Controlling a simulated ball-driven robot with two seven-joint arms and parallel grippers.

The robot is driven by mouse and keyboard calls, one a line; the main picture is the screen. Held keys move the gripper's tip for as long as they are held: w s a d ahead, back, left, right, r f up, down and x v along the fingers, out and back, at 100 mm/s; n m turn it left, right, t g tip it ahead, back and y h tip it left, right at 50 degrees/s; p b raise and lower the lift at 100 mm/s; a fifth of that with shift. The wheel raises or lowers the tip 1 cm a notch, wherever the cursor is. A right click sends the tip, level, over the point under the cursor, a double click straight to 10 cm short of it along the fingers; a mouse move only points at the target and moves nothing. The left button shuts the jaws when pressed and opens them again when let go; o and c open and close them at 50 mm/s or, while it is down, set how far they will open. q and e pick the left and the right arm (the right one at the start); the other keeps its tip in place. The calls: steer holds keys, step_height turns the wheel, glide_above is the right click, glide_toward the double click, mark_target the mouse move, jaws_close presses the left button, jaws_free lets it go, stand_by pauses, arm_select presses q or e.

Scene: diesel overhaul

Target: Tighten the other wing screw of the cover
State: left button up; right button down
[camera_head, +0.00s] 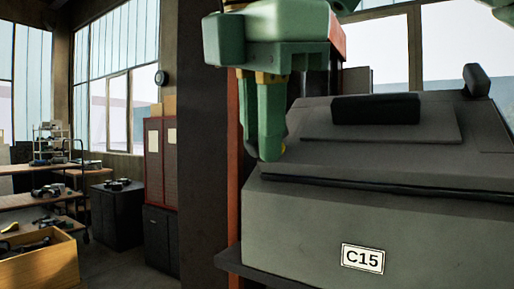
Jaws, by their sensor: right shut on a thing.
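The cover (420,165) is a large grey-green housing in the right half of the head view, with a plate marked C15 (362,258) on its front. My right gripper (271,153) comes down from above at the cover's left front edge. Its fingers are shut on what seems to be the wing screw (282,148), of which only a small yellow bit shows at the fingertips. The fingers hide the rest of it. No other wing screw can be made out. My left gripper is not in view.
A black raised block (376,108) sits on the cover's top, and a dark knob-like part (476,80) stands at its back right. A dark pillar (210,170) stands close left of the gripper. Red cabinets (163,165), shelves and a wooden crate (40,268) are farther left.

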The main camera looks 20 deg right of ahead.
steer(key=m+b, duration=0.2)
steer(key=m+t+b, duration=0.1)
steer(key=b, duration=0.1)
steer(key=shift+f+m+b, duration=0.3)
steer(key=shift+f+m, duration=0.05)
steer(key=shift+m, duration=0.05)
steer(key=shift+r+t, duration=0.2)
steer(key=shift+t, duration=0.1)
steer(key=shift+r, duration=0.1)
steer(key=c, duration=1.5)
jaws_free()
steer(key=shift+o, duration=1.2)
steer(key=shift+s+d, duration=0.25)
steer(key=shift+d, duration=0.05)
steer(key=shift+w+a+r, duration=0.1)
steer(key=shift+a, duration=0.05)
